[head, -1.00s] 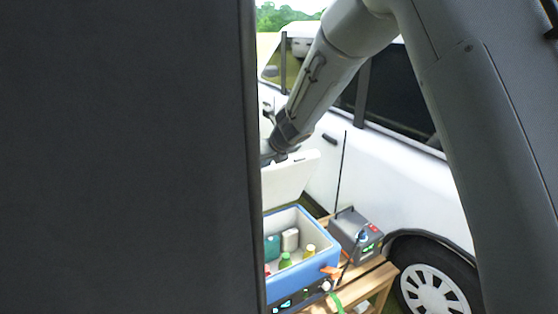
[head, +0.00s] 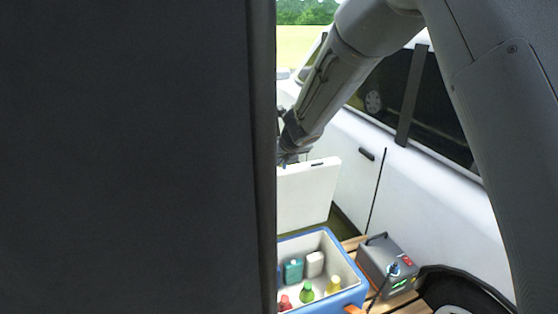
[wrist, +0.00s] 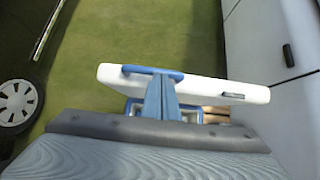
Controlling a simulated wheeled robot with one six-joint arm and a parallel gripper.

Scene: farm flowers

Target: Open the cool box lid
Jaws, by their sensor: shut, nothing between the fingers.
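The cool box (head: 350,299) is blue with a pale inside, and its contents are in plain view. Its white lid (head: 308,192) stands raised, roughly upright, at the back of the box. In the wrist view the lid (wrist: 210,90) shows as a white slab with a blue handle (wrist: 135,69) along its edge. My gripper (wrist: 160,80) is shut and empty, its blue fingers reaching to the lid's edge beside the handle; I cannot tell whether they touch. In the head view the fingertips are hidden behind my dark column and the lid.
Bottles, including a green one (head: 306,292), stand in the box. A grey power unit (head: 388,265) sits right of it on a wooden bench (head: 404,300). A white vehicle (head: 430,190) stands close behind. Grass (wrist: 130,35) lies beyond the lid.

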